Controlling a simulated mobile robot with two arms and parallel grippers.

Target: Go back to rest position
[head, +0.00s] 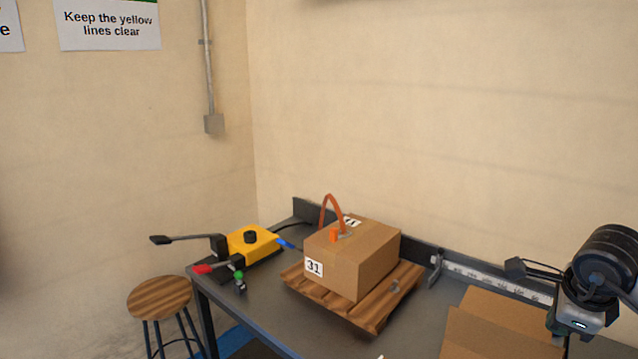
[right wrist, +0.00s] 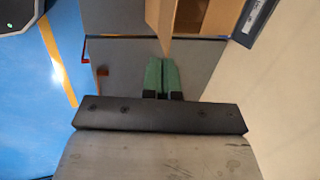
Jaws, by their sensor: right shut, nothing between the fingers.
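My right gripper (head: 562,335) is at the lower right of the head view, above the right part of the table beside an open cardboard box (head: 488,325). In the right wrist view its two green fingers (right wrist: 162,72) lie together with nothing between them. The gripper is shut and empty. The open box also shows near the fingertips in the right wrist view (right wrist: 212,18). My left gripper is not in view.
A grey table (head: 262,310) carries a yellow bender (head: 252,243) with black and red levers, and a closed box (head: 350,262) marked 31 on a wooden pallet (head: 372,318). A stool (head: 159,297) stands left. A measuring rail (head: 500,283) runs along the back.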

